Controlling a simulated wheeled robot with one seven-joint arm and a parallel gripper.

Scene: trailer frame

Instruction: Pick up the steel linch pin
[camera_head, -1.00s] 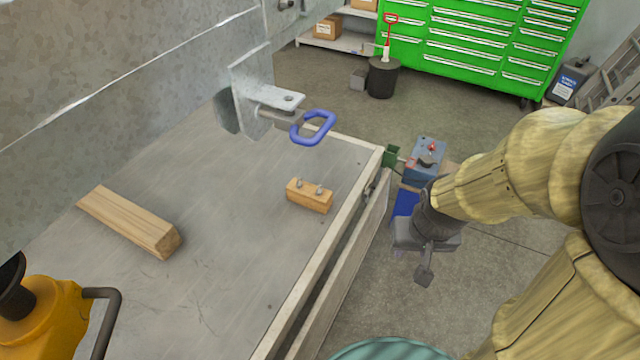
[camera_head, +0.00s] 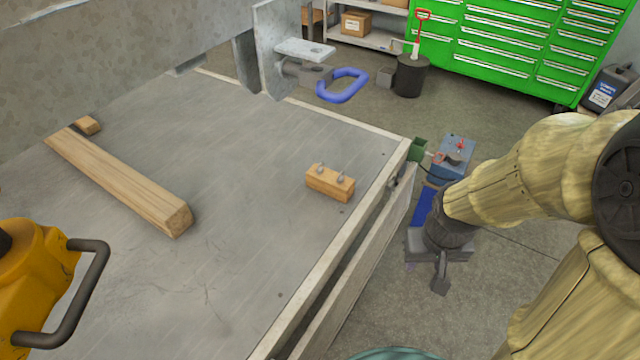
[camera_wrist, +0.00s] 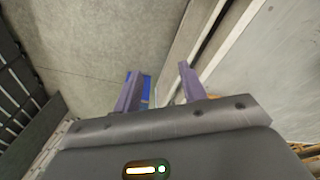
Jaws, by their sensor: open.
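A small wooden block (camera_head: 328,186) lies on the grey bench top near its right edge. Two small steel pieces stand up from it, one on the left (camera_head: 320,169) and one on the right (camera_head: 341,177). Either may be the linch pin; they are too small to tell apart. My gripper (camera_head: 441,280) hangs beyond the bench's right edge, apart from the block. In the wrist view my gripper (camera_wrist: 160,85) has its two fingers spread with nothing between them. The block and pins do not show clearly there.
The bench's raised edge rail (camera_head: 345,228) lies between my gripper and the block. A steel bracket with a blue loop handle (camera_head: 343,86) overhangs behind the block. A long timber (camera_head: 120,183) and a yellow tool (camera_head: 30,275) are at left. Bench around the block is clear.

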